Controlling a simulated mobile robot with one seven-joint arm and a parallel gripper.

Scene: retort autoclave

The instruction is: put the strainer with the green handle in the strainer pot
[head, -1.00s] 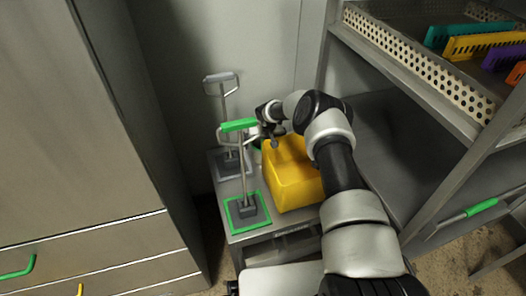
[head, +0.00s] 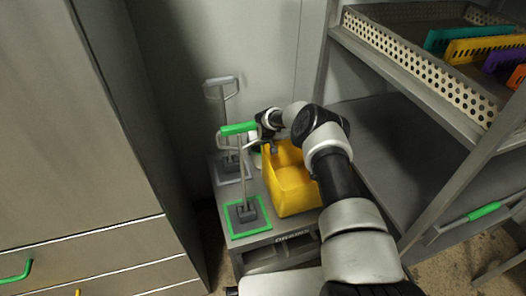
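No strainer or strainer pot can be clearly made out. My gripper (head: 270,146) is at the back edge of the yellow bin, just right of the green handle. It points down. Its fingers are small and dark, so whether they are open or hold anything is unclear.
A yellow bin (head: 291,188) stands on the low stand (head: 262,238). A grey-handled upright tool (head: 222,82) is behind the green one. A tall cabinet (head: 75,130) is at left. A shelf rack (head: 420,82) at right carries a perforated tray with coloured items.

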